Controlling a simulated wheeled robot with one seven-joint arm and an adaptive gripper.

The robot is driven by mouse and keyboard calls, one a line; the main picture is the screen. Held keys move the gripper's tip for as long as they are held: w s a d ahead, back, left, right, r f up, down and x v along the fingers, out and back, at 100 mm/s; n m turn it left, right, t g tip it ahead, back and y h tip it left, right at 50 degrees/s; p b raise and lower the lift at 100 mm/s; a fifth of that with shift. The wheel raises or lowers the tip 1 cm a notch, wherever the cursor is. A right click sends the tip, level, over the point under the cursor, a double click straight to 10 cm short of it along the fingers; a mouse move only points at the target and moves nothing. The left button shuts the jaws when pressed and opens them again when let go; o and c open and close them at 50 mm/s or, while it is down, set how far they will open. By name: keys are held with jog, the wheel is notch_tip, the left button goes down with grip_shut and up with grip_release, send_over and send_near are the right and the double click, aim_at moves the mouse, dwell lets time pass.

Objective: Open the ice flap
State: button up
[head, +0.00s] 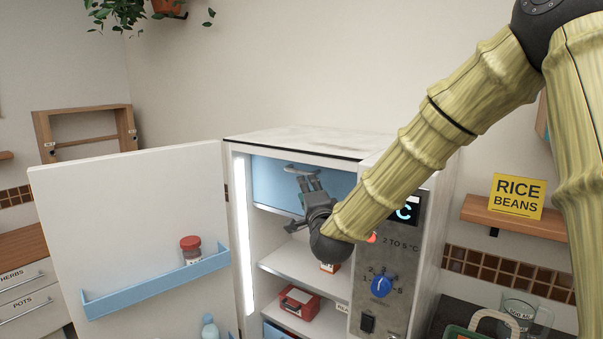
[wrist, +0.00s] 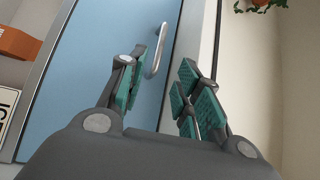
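The ice flap (head: 268,182) is a light blue panel at the top of the open fridge, and it looks shut. In the wrist view the flap (wrist: 98,70) fills the left and middle, with a curved metal handle (wrist: 156,56) on it. The handle also shows in the head view (head: 302,168). My gripper (head: 309,184) is in front of the flap, just below the handle. In the wrist view my gripper (wrist: 163,82) is open and empty, with the handle ahead between its green-padded fingers. I cannot tell whether a finger touches it.
The fridge door (head: 140,215) stands wide open at the left, with a red-lidded jar (head: 191,249) in its blue shelf. A red box (head: 299,302) sits on a shelf below. The control panel (head: 385,265) is at the right, near my arm.

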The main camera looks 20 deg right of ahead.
aim_at(300, 173)
jog(key=w+p, duration=0.1)
jog(key=w, duration=0.1)
jog(key=w+p, duration=0.1)
jog(key=w, duration=0.2)
jog(key=w+d+r+p, duration=0.1)
jog(key=w, duration=0.1)
jog(key=shift+w+p, duration=0.3)
jog(key=shift+w, duration=0.1)
jog(key=shift+w+p, duration=0.35)
jog(key=shift+w, duration=0.6)
jog(key=shift+c, duration=0.2)
grip_shut()
